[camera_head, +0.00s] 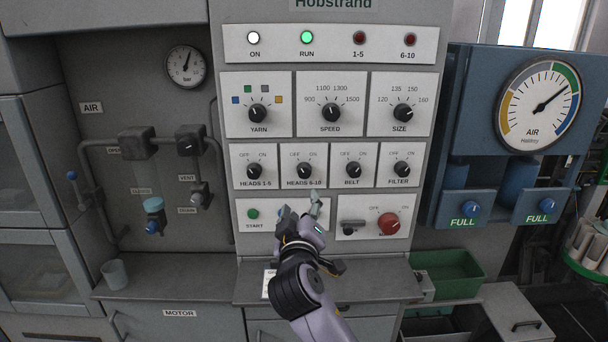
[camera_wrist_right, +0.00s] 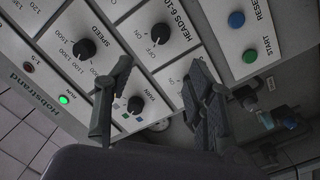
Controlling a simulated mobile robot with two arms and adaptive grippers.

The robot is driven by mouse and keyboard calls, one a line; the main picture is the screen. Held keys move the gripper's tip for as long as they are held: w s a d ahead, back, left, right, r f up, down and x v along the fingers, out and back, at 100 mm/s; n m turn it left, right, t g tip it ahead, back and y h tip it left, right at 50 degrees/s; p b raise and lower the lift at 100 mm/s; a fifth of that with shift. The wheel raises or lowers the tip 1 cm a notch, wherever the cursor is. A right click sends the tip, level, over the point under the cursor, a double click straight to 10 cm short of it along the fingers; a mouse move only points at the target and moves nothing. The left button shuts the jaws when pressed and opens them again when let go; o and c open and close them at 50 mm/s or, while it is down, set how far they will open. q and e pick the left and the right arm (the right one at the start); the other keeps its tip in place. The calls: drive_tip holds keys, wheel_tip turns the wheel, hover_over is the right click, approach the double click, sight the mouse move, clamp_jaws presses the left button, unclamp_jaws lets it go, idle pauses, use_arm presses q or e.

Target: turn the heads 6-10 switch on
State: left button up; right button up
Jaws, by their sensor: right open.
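The heads 6-10 switch (camera_head: 304,170) is a round black knob on a white plate, with OFF at the left and ON at the right above it. The knob also shows in the right wrist view (camera_wrist_right: 160,33), uncovered, beyond the fingers. My right gripper (camera_head: 300,210) is just below the switch in the head view, fingers up, in front of the start plate. In the wrist view the fingers (camera_wrist_right: 162,72) are spread with nothing between them, apart from the knob. My left gripper is not in view.
The heads 1-5 knob (camera_head: 254,171) and belt knob (camera_head: 353,170) flank the switch closely. The green start button (camera_head: 253,214) and red button (camera_head: 388,223) sit below. The 6-10 lamp (camera_head: 410,40) is dark red; the run lamp (camera_head: 307,38) glows green. A ledge (camera_head: 370,285) juts out below.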

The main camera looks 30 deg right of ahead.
sight(304, 174)
drive_tip(key=p+x, duration=0.4)
drive_tip(key=x, duration=1.1)
drive_tip(key=shift+f, duration=0.1)
drive_tip(key=shift+c, duration=0.5)
drive_tip(key=c, duration=1.1)
